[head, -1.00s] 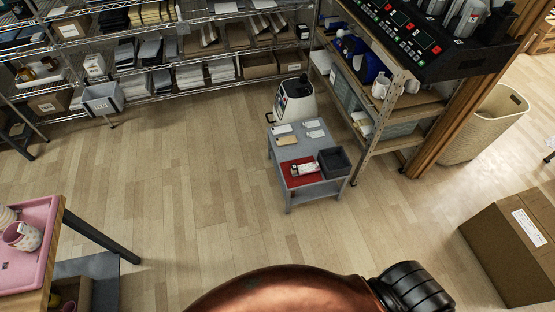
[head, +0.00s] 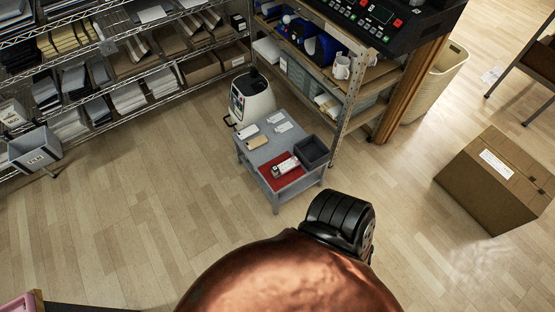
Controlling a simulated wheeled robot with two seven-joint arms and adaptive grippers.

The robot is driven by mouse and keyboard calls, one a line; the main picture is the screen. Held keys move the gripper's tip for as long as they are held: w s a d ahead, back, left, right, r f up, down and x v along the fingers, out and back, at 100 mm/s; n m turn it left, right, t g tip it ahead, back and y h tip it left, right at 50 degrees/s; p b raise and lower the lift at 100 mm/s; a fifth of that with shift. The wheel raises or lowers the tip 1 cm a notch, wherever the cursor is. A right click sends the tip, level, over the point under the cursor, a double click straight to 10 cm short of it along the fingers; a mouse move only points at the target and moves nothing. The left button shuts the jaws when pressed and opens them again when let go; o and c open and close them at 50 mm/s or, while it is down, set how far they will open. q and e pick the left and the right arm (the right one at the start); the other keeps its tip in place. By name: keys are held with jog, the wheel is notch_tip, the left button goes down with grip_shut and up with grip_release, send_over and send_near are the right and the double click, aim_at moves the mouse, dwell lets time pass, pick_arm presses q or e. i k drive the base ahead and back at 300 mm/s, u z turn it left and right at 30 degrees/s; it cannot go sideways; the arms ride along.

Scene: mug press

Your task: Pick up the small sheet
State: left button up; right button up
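A small grey table (head: 247,158) stands ahead of me in the head view. Several small flat pieces lie on its top: a tan one (head: 257,142), a whitish one (head: 248,131) and other pale ones behind and beside them. I cannot tell which of these is the small sheet. A red mat (head: 270,178) lies at the table's near side with a white and dark item (head: 285,166) on it. Neither of my grippers shows in this view.
A dark open bin (head: 313,152) sits on the table's right side. A white and dark machine (head: 252,98) stands behind the table. Shelving (head: 345,110) stands close at the right, and a cardboard box (head: 492,180) is on the floor farther right.

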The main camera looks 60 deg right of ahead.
aim_at(289, 164)
jog(key=z, duration=0.35)
jog(key=i, duration=0.6)
jog(key=z, duration=0.95)
jog(key=i, duration=0.35)
jog(key=z, duration=0.4)
